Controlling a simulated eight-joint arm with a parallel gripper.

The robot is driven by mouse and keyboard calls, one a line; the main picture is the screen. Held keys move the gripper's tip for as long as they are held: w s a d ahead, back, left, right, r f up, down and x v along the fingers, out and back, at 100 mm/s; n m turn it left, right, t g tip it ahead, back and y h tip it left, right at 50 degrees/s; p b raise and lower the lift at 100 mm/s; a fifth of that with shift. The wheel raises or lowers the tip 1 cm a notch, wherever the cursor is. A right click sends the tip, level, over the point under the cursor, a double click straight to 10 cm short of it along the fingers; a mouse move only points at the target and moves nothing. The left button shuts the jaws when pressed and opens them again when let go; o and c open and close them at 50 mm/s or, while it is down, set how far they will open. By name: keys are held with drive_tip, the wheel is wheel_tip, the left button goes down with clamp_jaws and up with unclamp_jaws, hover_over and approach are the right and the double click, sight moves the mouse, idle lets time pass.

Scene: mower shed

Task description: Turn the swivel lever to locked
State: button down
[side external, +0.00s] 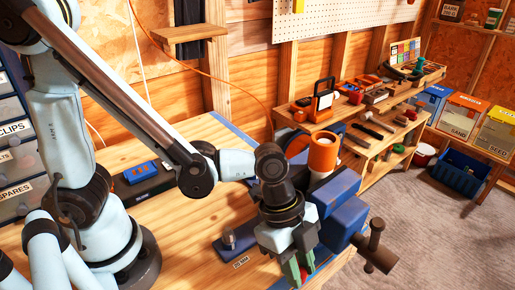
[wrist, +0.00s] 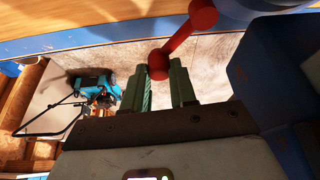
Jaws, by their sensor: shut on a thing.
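The swivel lever is a red bar with a ball at each end, seen in the wrist view (wrist: 183,43). It runs diagonally from the upper ball, beside the blue vise (wrist: 263,75), down to the lower ball. My gripper (wrist: 164,68) has its green fingers on either side of the lower ball and is shut on it. In the side external view my gripper (side external: 297,277) points down at the front edge of the bench, beside the blue vise (side external: 341,203). Only a small bit of red shows by the fingers there. Lock markings cannot be made out.
The vise's dark handle (side external: 375,247) sticks out to the right of my gripper. An orange cylinder (side external: 322,153) stands at the vise. A blue-and-black case (side external: 148,178) lies on the bench (side external: 190,235). A teal mower (wrist: 95,90) is on the floor beyond.

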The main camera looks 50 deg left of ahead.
drive_tip(key=shift+s+a+m+g, duration=0.25)
drive_tip(key=shift+a+m, duration=0.1)
drive_tip(key=shift+m, duration=0.35)
drive_tip(key=shift+s+a+m+g, duration=0.25)
drive_tip(key=shift+a+m, duration=0.1)
drive_tip(key=shift+m, duration=0.35)
drive_tip(key=c, duration=0.9)
unclamp_jaws()
drive_tip(key=shift+r, duration=0.1)
drive_tip(key=shift+v, duration=5.9)
